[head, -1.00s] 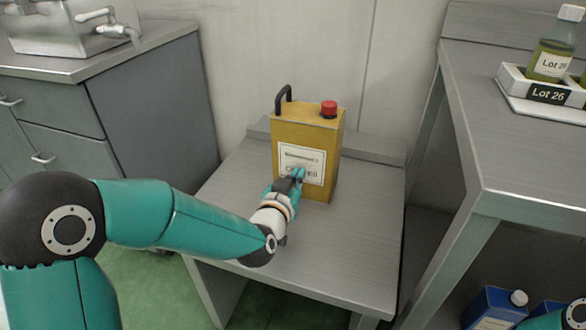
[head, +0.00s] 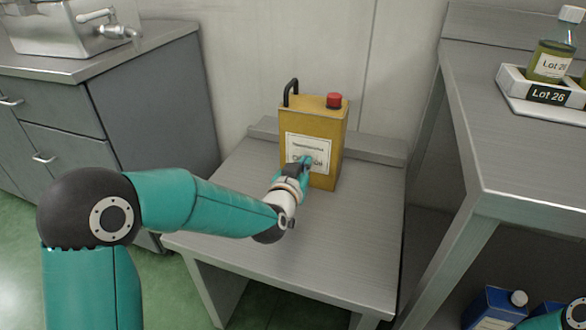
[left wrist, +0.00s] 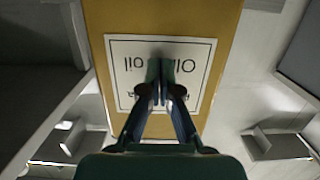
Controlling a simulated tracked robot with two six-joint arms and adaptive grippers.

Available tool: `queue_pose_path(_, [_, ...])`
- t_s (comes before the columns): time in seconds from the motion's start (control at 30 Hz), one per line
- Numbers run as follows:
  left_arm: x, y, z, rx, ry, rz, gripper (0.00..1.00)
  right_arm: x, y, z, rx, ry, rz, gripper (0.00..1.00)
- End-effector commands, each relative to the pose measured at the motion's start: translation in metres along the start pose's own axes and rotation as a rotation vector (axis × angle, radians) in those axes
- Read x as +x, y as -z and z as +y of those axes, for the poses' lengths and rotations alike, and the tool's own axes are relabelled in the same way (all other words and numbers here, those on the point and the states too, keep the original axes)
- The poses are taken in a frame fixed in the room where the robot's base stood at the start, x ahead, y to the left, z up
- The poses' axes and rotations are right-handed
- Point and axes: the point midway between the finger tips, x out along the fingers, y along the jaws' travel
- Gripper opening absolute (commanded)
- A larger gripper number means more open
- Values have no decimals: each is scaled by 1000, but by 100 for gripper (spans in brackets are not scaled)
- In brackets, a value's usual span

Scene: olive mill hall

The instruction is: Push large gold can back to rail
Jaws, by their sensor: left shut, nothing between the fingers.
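The large gold can (head: 333,120) stands upright on the grey metal table, with a black handle, a red cap and a white label on its front. The rail (head: 376,149) is a low grey upstand along the table's back edge. The can hides part of it, and I cannot tell if they touch. My left gripper (head: 305,162) is shut and empty, its fingertips at the lower part of the label. In the left wrist view my closed fingertips (left wrist: 160,72) lie over the label on the gold can (left wrist: 223,50), apparently touching it. My right gripper is out of view.
The table top (head: 340,245) is bare around the can. A taller bench (head: 510,140) stands close on the right, with a Lot 26 bottle (head: 552,58) in a holder. Blue containers (head: 494,308) sit below it. A grey cabinet (head: 150,100) stands left.

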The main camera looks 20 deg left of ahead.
Motion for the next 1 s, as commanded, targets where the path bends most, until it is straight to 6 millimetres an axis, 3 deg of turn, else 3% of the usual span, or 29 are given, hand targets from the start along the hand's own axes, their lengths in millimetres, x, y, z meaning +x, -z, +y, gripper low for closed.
queue_pose_path(0.57, [26,5,0,0,1,3,0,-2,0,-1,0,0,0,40])
queue_pose_path(0.77, [14,2,0,0,0,4,0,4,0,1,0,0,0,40])
queue_pose_path(1.0, [-15,-3,0,-1,0,3,0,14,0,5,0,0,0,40])
